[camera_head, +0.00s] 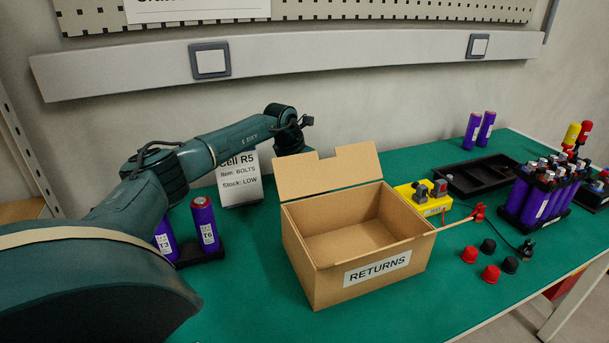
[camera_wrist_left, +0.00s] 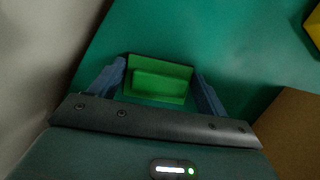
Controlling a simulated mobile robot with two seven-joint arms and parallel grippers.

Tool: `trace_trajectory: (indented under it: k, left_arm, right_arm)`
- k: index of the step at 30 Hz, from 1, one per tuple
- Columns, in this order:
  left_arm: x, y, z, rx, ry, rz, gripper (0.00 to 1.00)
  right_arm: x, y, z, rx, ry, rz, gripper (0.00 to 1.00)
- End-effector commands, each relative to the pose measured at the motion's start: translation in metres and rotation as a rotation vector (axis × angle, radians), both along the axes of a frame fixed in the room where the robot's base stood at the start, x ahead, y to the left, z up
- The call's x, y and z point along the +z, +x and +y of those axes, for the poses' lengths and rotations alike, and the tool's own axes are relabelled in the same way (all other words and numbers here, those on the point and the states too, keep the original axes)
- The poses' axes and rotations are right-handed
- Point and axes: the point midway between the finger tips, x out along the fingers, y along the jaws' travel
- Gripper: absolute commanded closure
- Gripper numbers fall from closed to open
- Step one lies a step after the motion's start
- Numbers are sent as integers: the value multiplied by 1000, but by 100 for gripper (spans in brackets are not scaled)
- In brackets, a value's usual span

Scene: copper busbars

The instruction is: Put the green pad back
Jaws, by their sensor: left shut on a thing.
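The green pad (camera_wrist_left: 158,84) is a bright green block with a raised middle. In the left wrist view it sits between the two blue-grey fingers of my left gripper (camera_wrist_left: 160,74), which is shut on it. Green tabletop shows beyond the pad; I cannot tell whether the pad touches it. In the head view my left arm reaches over the table to behind the returns box (camera_head: 375,275). The open flap of the box hides the pad and the fingers there. My right gripper is not in view.
A yellow block (camera_head: 424,200) with dark parts stands right of the box. A stock sign (camera_head: 240,182) and purple cells (camera_head: 205,225) stand left of it. A black tray (camera_head: 480,176), a pack of purple cells (camera_head: 538,200) and loose caps (camera_head: 491,273) lie to the right.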

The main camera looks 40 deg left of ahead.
Motion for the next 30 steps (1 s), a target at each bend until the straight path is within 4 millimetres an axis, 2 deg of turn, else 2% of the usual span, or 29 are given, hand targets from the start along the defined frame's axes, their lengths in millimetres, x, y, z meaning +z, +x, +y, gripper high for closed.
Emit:
trace_trajectory:
  k: [1, 8, 17, 20, 30]
  left_arm:
    - [-1, 0, 0, 0, 0, 0, 21]
    - [-1, 0, 0, 0, 0, 0, 3]
    - [3, 0, 0, 0, 0, -1, 2]
    - [14, -4, 1, -1, 1, -3, 2]
    - [80, -31, 3, 0, 2, -2, 2]
  right_arm:
    - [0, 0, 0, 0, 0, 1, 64]
    - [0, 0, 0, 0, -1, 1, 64]
    - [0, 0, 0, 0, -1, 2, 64]
    - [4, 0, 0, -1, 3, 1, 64]
    - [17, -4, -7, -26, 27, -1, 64]
